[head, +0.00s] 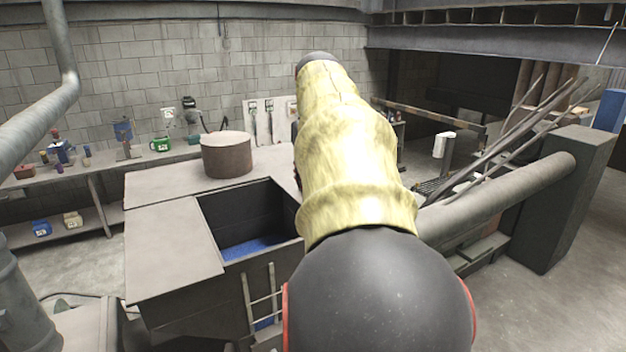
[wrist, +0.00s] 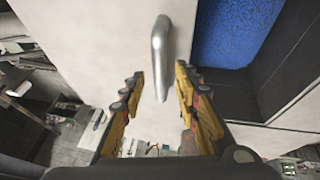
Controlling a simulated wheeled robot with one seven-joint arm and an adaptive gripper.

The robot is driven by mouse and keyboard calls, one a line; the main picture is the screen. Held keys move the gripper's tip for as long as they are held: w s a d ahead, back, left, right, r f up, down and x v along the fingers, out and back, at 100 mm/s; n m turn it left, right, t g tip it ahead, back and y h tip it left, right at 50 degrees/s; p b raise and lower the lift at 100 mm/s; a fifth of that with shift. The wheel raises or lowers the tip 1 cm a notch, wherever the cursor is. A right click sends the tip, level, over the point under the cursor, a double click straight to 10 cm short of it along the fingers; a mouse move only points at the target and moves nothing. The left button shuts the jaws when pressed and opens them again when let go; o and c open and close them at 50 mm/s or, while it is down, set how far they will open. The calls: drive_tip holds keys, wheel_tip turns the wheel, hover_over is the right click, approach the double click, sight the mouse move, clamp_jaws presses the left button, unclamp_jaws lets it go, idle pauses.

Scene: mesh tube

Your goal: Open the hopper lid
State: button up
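The hopper (head: 190,315) is a large grey box at centre left in the head view. Its top has a rectangular opening with blue material (head: 250,247) inside, which also shows in the wrist view (wrist: 232,30). In the wrist view a pale flat panel (wrist: 105,25) with a silver bar handle (wrist: 160,45) lies beside the opening; it appears to be the hopper lid. My gripper (wrist: 158,76) is open, with one finger on each side of the handle. Whether the fingers touch it is unclear. In the head view my arm hides the gripper and handle.
A rusty round drum (head: 227,157) stands on the hopper's top at the back. A ladder (head: 262,300) leans on the front. A workbench (head: 95,170) with tools runs along the back wall.

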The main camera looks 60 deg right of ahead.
drive_tip(key=v, duration=1.1)
drive_tip(key=shift+r, duration=0.2)
drive_tip(key=shift+s+a+f, duration=0.1)
drive_tip(key=shift+a, duration=0.05)
